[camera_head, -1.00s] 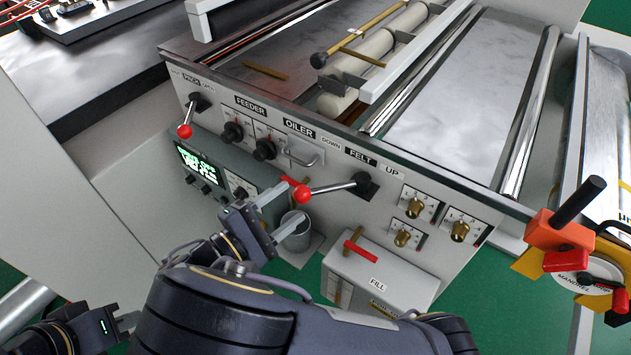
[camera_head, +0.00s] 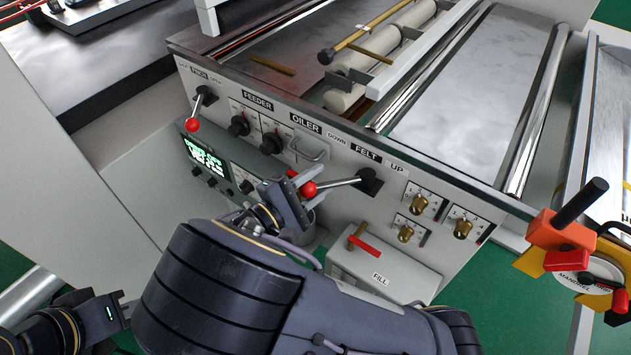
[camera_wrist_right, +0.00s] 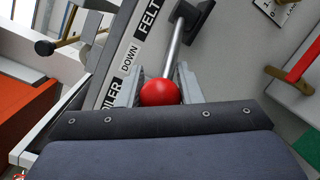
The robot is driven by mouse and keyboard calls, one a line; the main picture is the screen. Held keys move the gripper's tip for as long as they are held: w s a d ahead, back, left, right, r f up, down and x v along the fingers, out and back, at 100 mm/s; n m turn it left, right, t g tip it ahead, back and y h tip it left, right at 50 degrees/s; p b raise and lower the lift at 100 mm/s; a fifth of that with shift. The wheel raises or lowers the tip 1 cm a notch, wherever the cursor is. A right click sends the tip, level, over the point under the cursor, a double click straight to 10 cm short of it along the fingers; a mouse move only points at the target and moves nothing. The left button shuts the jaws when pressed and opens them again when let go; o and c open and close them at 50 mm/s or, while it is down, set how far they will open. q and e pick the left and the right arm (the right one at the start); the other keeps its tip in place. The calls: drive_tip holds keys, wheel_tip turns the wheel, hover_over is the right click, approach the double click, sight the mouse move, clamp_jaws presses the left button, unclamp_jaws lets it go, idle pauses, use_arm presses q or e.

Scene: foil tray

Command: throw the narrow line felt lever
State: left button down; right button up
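The felt lever is a metal rod with a red ball knob (camera_head: 308,189), on a dark pivot block under the FELT label. The rod points left, toward the DOWN label side. The knob also shows in the right wrist view (camera_wrist_right: 160,93), with the rod running up from it. My right gripper (camera_head: 300,190) is at the knob. In the wrist view its two fingers (camera_wrist_right: 160,88) stand apart on either side of the knob; I cannot tell whether they touch it. My left gripper (camera_head: 119,308) is low at the left, away from the panel, its opening unclear.
A second red-knobbed lever (camera_head: 193,124) hangs at the panel's left, with black feeder knobs (camera_head: 239,125) beside it. An oiler handle (camera_head: 310,151) and brass knobs (camera_head: 419,203) are nearby. A FILL box (camera_head: 390,275) with a red-handled valve stands below.

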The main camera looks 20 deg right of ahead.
clamp_jaws()
